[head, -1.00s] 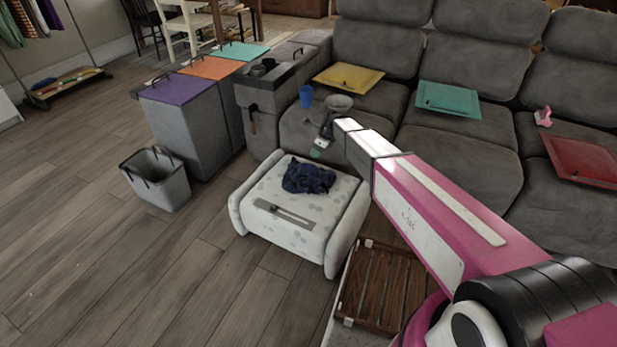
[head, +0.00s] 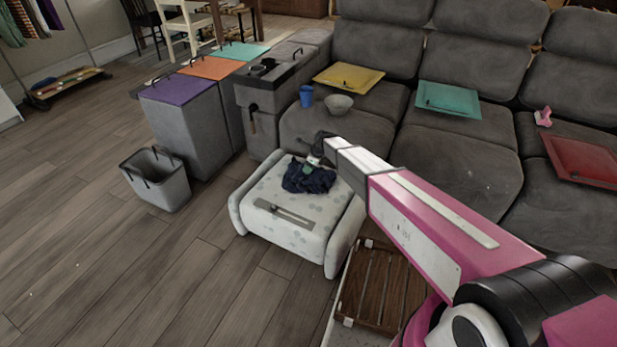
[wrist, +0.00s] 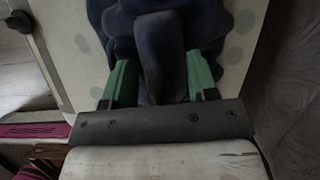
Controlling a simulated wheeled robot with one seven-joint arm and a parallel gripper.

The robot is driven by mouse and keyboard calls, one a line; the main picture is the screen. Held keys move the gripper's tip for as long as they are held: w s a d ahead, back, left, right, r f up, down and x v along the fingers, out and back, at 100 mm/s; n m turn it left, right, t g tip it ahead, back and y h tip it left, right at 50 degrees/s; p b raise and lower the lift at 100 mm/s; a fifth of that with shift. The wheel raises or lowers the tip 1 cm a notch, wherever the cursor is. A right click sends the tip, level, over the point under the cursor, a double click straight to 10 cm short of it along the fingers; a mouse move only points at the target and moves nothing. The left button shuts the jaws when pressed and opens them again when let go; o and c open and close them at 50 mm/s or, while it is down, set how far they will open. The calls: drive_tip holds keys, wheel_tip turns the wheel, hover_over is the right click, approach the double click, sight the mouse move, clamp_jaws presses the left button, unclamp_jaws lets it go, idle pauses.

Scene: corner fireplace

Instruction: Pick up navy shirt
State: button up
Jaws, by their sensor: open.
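The navy shirt (head: 309,177) lies crumpled on top of the white dotted ottoman (head: 262,226), towards its back. My gripper (head: 313,163) is over the shirt at its back edge in the head view, and its fingers are hidden there. In the wrist view the two green fingers of my gripper (wrist: 160,75) are apart, with a raised fold of the navy shirt (wrist: 160,45) between them. I cannot tell whether the fingers touch the cloth.
A grey sofa (head: 450,150) stands behind, holding a bowl (head: 339,104), a blue cup (head: 306,96) and coloured trays. Grey bins (head: 185,125) stand at left. The floor at front left is clear.

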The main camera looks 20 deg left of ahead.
clamp_jaws()
drive_tip(key=shift+r, duration=0.15)
